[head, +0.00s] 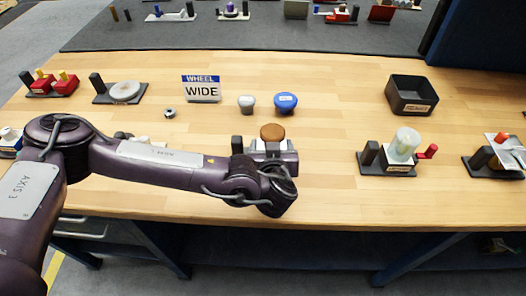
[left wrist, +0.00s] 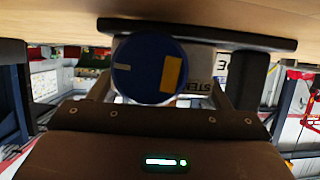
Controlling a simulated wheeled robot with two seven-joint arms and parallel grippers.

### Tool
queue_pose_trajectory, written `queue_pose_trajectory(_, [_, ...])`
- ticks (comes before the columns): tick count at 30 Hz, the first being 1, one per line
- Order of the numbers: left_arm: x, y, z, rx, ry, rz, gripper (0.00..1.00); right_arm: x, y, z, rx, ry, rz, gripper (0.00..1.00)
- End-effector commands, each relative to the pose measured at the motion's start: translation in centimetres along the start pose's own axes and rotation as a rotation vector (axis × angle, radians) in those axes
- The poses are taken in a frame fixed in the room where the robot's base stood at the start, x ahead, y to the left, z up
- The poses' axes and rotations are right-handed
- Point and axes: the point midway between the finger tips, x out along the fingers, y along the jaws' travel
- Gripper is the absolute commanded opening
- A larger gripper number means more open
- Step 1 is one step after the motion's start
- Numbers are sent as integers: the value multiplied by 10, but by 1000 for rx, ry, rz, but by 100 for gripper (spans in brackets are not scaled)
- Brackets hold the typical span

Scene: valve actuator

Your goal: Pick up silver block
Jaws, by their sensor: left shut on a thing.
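My left arm reaches from the left to a small station near the table's front edge, where my left gripper (head: 270,152) is shut around the silver block (head: 270,144). A brown round knob (head: 272,132) shows above the block. In the left wrist view, the pale silver block (left wrist: 200,60) carries a partly hidden label reading "STEM". A blue disc (left wrist: 142,68) with a yellow patch covers much of it. The gripper's fingers (left wrist: 165,98) stand on both sides; their contact is partly hidden. My right gripper is not in view.
A black post (head: 237,146) stands left of the block. Behind are a "WHEEL WIDE" sign (head: 201,89), a grey knob (head: 246,104) and a blue knob (head: 286,103). A black bin (head: 411,95) is at back right. A fixture with a translucent cylinder (head: 404,145) stands right. Between lies bare wood.

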Motion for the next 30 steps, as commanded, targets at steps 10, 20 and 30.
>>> queue_pose_trajectory(10, [0, 0, -2, -2, 2, 0, 33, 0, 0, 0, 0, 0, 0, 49])
queue_pose_trajectory(20, [-13, 0, -32, -8, -1, 0, 33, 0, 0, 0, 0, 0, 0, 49])
queue_pose_trajectory(30, [-34, 1, -82, -5, 0, 1, 33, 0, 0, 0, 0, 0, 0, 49])
